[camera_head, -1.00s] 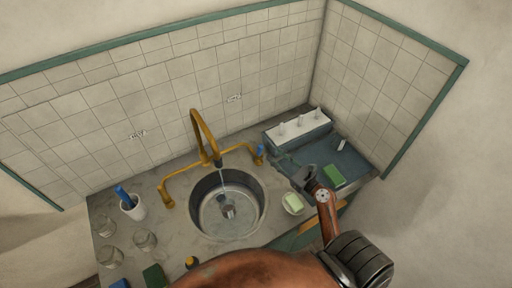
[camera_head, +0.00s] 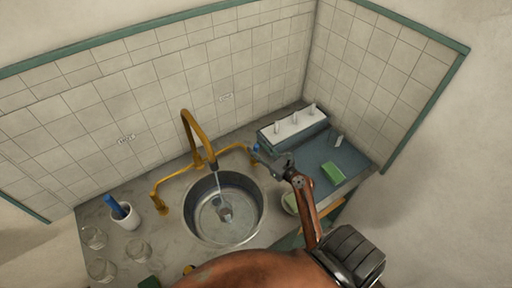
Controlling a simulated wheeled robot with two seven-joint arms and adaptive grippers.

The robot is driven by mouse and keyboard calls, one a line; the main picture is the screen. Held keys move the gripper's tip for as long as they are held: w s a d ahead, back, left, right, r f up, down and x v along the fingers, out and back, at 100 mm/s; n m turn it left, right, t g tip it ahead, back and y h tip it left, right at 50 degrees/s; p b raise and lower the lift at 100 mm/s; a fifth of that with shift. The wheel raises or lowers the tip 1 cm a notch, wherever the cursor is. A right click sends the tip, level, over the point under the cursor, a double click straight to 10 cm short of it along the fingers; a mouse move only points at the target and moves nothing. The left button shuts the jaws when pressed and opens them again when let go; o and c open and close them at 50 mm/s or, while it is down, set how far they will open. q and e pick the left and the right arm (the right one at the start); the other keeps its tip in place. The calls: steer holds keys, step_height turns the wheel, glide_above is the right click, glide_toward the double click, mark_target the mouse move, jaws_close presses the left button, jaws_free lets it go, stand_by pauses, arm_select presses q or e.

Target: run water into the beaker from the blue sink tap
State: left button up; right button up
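The brass tap (camera_head: 190,128) arches over the round metal sink (camera_head: 189,208). A thin pale streak like running water drops from its spout. A small grey shape (camera_head: 225,213) sits at the bottom of the sink under the streak; I cannot tell whether it is the beaker or the drain. The blue tap handle (camera_head: 256,148) is at the right end of the brass pipe. My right gripper (camera_head: 264,157) has its fingertips at or just beside this handle; contact and finger gap are unclear. My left gripper is out of view.
Several clear glass vessels (camera_head: 138,249) stand on the counter at left, near a white cup (camera_head: 127,216) with a blue item. A green block (camera_head: 333,174) lies on the blue-grey tray at right, below a white rack (camera_head: 292,127). A pale dish (camera_head: 288,203) is partly behind my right arm.

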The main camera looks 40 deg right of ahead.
steer(key=shift+w, duration=0.35)
steer(key=shift+c, duration=0.4)
jaws_close()
